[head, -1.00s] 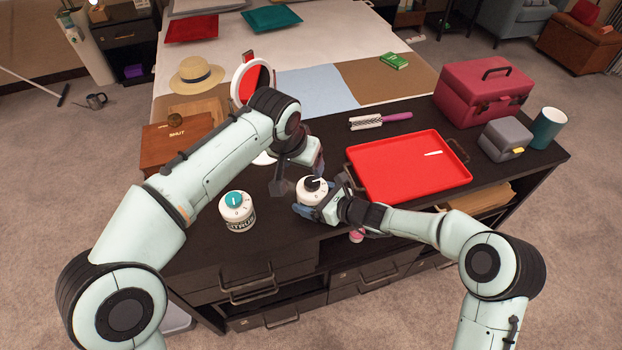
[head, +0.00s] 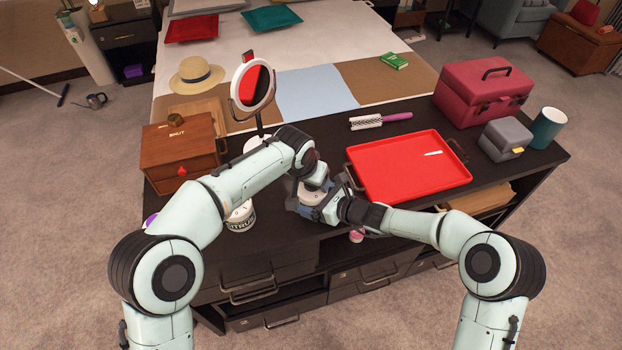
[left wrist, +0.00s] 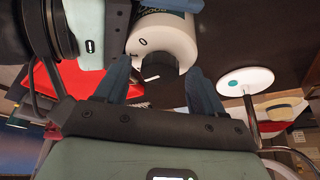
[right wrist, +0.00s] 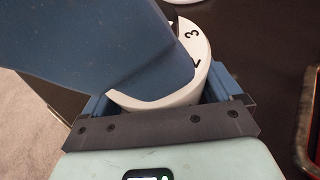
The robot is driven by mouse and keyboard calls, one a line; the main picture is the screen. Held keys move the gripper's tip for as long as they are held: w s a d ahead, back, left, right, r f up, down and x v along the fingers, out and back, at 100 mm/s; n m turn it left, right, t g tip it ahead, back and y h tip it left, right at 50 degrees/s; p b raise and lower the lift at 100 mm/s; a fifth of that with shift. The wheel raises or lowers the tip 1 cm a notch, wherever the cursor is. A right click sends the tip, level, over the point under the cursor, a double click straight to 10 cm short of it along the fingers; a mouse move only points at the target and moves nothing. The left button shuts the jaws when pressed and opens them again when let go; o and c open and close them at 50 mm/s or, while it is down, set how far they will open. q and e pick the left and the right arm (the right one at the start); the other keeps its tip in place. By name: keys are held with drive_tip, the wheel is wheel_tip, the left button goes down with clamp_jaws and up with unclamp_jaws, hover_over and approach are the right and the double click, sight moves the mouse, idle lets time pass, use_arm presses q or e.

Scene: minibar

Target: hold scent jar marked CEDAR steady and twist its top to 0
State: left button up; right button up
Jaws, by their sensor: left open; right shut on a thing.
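A white scent jar (head: 316,199) with a black knob stands near the dark counter's front edge; its label is not readable here. My right gripper (head: 318,209) is shut on its body. My left gripper (head: 311,180) is over its top and hides most of it. In the left wrist view the open left fingers (left wrist: 160,82) point at the black knob (left wrist: 158,68), one on each side; I cannot tell if they touch it. The white top (left wrist: 175,40) shows 0 and 1 marks. In the right wrist view a blue left finger crosses over the jar (right wrist: 165,100).
A second white jar (head: 241,217), its label ending in TRUS, stands left, partly behind my left arm. A red tray (head: 408,166) lies right of the held jar. A round mirror (head: 252,84) and wooden box (head: 181,155) stand behind and left.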

use_arm(q)
drive_tip(key=c, duration=1.1)
drive_tip(key=shift+m, duration=0.4)
drive_tip(key=m, duration=0.1)
drive_tip(key=m+g+h, duration=0.1)
drive_tip(key=m, duration=0.1)
drive_tip(key=shift+w+a+m, duration=0.1)
drive_tip(key=shift+a+m, duration=0.05)
drive_tip(key=shift+m, duration=0.15)
drive_tip(key=m+g+h, duration=0.1)
drive_tip(key=m, duration=0.2)
drive_tip(key=shift+w+m, duration=0.1)
drive_tip(key=shift+m, duration=0.2)
drive_tip(key=m+g, duration=0.1)
drive_tip(key=m, duration=0.2)
drive_tip(key=shift+w+m+h, duration=0.1)
drive_tip(key=shift+m+h, duration=0.2)
drive_tip(key=shift+h, duration=0.1)
drive_tip(key=shift+m+g, duration=0.8)
drive_tip(key=shift+m, duration=0.9)
